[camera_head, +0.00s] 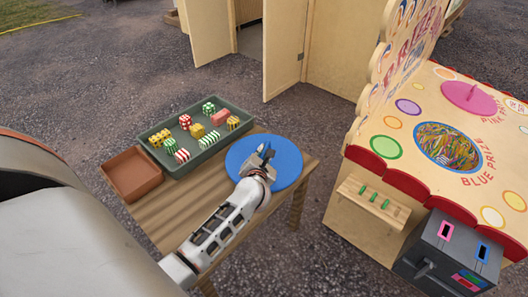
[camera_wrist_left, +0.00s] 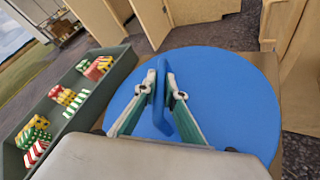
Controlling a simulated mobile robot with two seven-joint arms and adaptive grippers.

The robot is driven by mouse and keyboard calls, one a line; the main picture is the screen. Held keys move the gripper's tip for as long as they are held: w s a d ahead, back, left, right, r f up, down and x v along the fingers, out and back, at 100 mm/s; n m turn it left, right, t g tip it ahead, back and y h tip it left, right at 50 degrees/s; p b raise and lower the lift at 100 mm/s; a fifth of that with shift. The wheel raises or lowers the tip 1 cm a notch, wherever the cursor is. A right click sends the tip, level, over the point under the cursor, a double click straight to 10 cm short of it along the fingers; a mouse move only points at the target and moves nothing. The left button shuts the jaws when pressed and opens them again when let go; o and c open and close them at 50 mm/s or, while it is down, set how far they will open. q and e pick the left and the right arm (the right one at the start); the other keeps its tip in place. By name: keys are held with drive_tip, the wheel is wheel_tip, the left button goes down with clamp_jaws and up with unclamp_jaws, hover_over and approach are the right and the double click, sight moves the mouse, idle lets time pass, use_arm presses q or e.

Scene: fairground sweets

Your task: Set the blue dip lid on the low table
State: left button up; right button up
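The blue dip lid (camera_head: 241,157) is a flat round disc with an upright handle (camera_wrist_left: 158,95). It lies flat at the right end of the low wooden table (camera_head: 163,208); whether it rests on the top or hovers just over it I cannot tell. My left gripper (camera_head: 266,152) is over the lid's middle. In the left wrist view its two fingers (camera_wrist_left: 166,78) close on both sides of the handle. My right gripper is not in view.
A dark green tray (camera_head: 153,134) with several wrapped sweets and an empty brown tray (camera_head: 133,174) sit on the table. At right stands the prize stall, with an open blue-rimmed tub of coloured strands (camera_head: 448,147), a pink lid (camera_head: 468,97) and a grey box (camera_head: 447,250).

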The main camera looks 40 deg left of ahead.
use_arm(q)
drive_tip(key=o, duration=0.4)
drive_tip(key=shift+o, duration=0.2)
